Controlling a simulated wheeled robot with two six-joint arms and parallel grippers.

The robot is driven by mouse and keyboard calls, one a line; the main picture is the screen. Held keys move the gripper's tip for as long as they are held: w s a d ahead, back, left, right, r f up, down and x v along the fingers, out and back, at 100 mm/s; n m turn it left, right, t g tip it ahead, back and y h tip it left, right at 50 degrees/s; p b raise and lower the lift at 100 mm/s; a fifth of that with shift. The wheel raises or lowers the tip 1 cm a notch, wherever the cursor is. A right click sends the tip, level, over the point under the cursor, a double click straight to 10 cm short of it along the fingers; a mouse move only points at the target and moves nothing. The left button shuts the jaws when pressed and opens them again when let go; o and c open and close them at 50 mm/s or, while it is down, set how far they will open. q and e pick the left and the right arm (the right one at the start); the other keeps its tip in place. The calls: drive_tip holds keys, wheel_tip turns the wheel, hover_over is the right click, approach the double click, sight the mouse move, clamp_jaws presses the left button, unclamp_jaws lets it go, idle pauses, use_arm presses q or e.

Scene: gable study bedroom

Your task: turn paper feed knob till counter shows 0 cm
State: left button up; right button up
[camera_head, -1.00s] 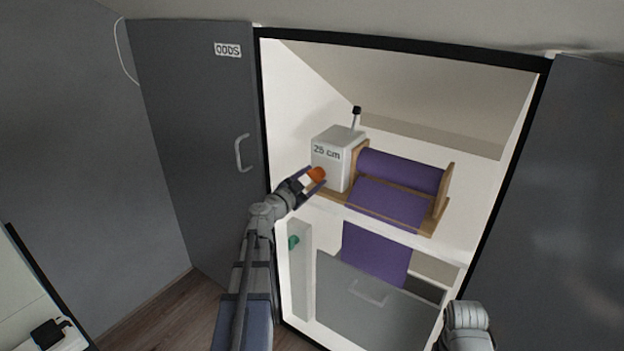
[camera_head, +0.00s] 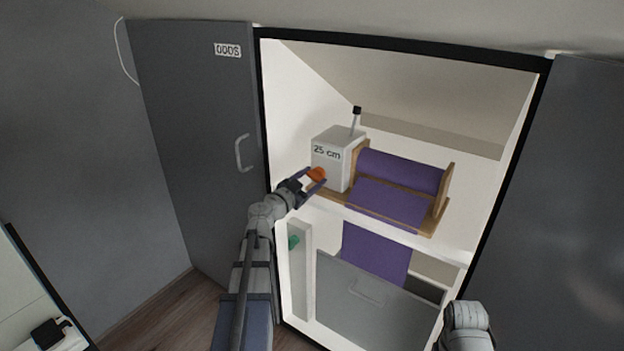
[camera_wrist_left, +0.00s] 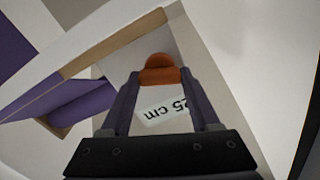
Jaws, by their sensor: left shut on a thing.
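A white feed box (camera_head: 329,155) stands on a wooden board on the cupboard shelf, and its counter (camera_head: 326,151) reads 25 cm. The orange paper feed knob (camera_head: 317,174) is on the front of the box. My left gripper (camera_head: 314,179) is shut on the knob. In the left wrist view the orange knob (camera_wrist_left: 160,72) sits between the two fingertips, with the counter label (camera_wrist_left: 165,107) upside down between the fingers. A purple paper roll (camera_head: 402,170) lies to the right of the box, and its sheet hangs below the shelf. Only part of my right arm shows at the bottom right; its gripper is out of view.
A black-tipped lever (camera_head: 356,117) stands up from the box. The grey cupboard doors (camera_head: 195,130) stand open on both sides.

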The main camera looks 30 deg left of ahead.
use_arm(q)
drive_tip(key=n, duration=0.4)
drive_tip(key=shift+n, duration=0.3)
drive_tip(key=n, duration=0.3)
drive_tip(key=shift+a+n, duration=0.1)
drive_tip(key=shift+n, duration=0.3)
drive_tip(key=n, duration=0.7)
drive_tip(key=shift+f, duration=0.1)
drive_tip(key=n, duration=0.3)
drive_tip(key=shift+a+n, duration=0.1)
drive_tip(key=shift+n, duration=0.3)
drive_tip(key=n, duration=0.3)
drive_tip(key=shift+f+n, duration=0.1)
drive_tip(key=shift+n, duration=0.2)
drive_tip(key=n, duration=0.3)
drive_tip(key=shift+n, duration=0.3)
drive_tip(key=n, duration=0.4)
drive_tip(key=shift+f+n+b, duration=0.1)
drive_tip(key=shift+n+b, duration=0.2)
drive_tip(key=n, duration=1.2)
drive_tip(key=shift+d+n, duration=0.25)
drive_tip(key=shift+n, duration=0.05)
drive_tip(key=n, duration=1.2)
drive_tip(key=shift+s+d+n, duration=0.1)
drive_tip(key=shift+d+n, duration=0.05)
drive_tip(key=shift+n, duration=0.25)
